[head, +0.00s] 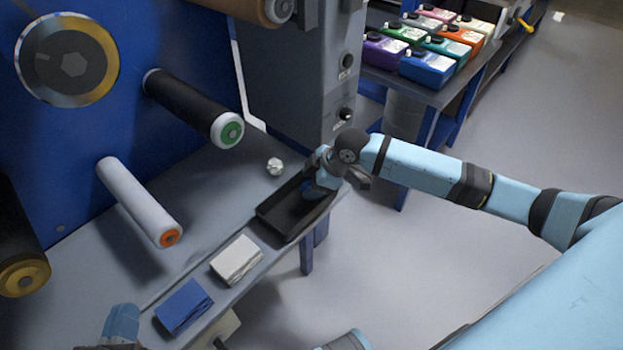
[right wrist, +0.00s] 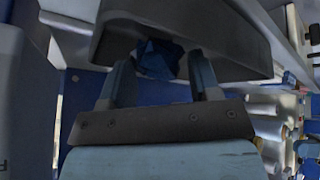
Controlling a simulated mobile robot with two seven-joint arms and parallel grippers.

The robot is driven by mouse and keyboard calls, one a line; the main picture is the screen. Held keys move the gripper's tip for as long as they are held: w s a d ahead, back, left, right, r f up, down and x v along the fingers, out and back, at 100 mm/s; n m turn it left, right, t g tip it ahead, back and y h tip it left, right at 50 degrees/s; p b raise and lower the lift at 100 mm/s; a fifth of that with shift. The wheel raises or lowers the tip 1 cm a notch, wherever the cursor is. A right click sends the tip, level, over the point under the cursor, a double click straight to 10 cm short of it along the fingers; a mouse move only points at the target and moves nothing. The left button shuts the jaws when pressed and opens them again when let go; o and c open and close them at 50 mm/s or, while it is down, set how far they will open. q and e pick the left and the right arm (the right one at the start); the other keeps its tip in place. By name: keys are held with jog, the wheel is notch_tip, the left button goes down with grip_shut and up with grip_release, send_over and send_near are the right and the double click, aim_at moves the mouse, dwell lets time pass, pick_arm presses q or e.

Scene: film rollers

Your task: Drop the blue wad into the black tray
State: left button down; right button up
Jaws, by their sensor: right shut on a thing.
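The black tray (head: 283,212) lies on the grey bench in the middle of the head view. My right gripper (head: 318,190) is over the tray's far right end. In the right wrist view, my right gripper (right wrist: 162,75) is shut on the crumpled blue wad (right wrist: 158,57), which shows between the fingertips. A dark surface, which looks like the tray (right wrist: 235,40), lies just beyond the fingers. The wad cannot be made out clearly in the head view.
A crumpled white wad (head: 274,167) lies on the bench behind the tray. A folded white cloth (head: 236,260) and a folded blue cloth (head: 184,308) lie in front of it. Rollers (head: 140,203) jut from the blue machine at left. Coloured containers (head: 428,66) stand on a table behind.

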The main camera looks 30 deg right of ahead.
pick_arm(q)
jog(key=shift+f, duration=0.1)
pick_arm(e)
jog(key=o, duration=0.9)
